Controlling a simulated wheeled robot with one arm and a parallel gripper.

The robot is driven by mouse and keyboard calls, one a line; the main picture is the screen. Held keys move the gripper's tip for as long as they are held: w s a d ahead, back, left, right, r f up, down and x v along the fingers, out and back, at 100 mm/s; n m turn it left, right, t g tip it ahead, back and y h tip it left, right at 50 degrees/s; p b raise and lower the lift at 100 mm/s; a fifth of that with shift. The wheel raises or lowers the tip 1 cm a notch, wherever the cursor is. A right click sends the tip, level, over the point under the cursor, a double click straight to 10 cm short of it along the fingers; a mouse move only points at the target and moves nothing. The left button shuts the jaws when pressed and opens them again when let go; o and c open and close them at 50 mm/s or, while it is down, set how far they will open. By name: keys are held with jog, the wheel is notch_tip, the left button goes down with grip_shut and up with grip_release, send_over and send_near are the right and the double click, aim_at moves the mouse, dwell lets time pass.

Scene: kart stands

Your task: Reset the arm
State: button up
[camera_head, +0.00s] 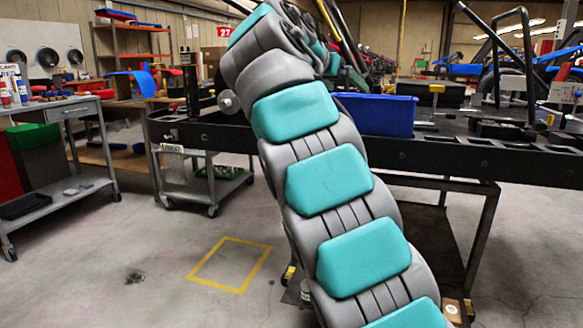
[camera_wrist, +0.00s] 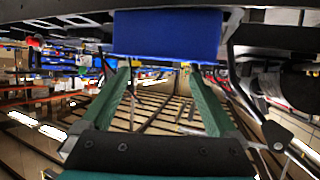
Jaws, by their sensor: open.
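My arm, grey with teal pads, rises through the middle of the head view and bends over at the top. The end of the arm is mostly hidden behind its own upper links there. In the wrist view my gripper (camera_wrist: 157,72) shows two green fingers spread well apart, with nothing between them. The wrist picture looks upside down, with roof beams low in it. A blue bin (camera_head: 376,115) sits on the dark kart stand just right of my arm. A blue box shape (camera_wrist: 166,34), likely that bin, shows beyond the fingertips; I cannot tell the gap.
The long dark stand (camera_head: 430,155) crosses behind my arm. A grey cart (camera_head: 65,187) stands at the left, and a low trolley (camera_head: 190,180) behind it. Open concrete floor with a yellow taped square (camera_head: 230,265) lies left of my arm. Bent black bars (camera_head: 497,50) rise at the right.

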jog(key=s+d+f+n+g+y, duration=0.1)
jog(key=s+d+f+g, duration=0.1)
jog(key=s+d+f, duration=0.35)
jog(key=s+d+f+n+g+y+p, duration=0.1)
jog(key=s+d+f+n+g, duration=0.15)
jog(key=s+f, duration=0.55)
jog(key=s+d+f+n+g+y, duration=0.1)
jog(key=s+d+f+g, duration=0.15)
jog(key=s+f, duration=0.4)
jog(key=s+a+f+n+g+y, duration=0.1)
jog(key=s+a+f+g+y, duration=0.1)
jog(key=s+f, duration=0.9)
jog(key=s+a+f+n+g+y+p, duration=0.1)
jog(key=s+a+f+n+g+y, duration=0.1)
jog(key=s+f, duration=0.9)
jog(key=s+a+g+y, duration=0.1)
jog(key=s+a, duration=0.1)
jog(key=s, duration=0.5)
jog(key=shift+s+a+f, duration=0.15)
jog(key=shift+a+f, duration=0.2)
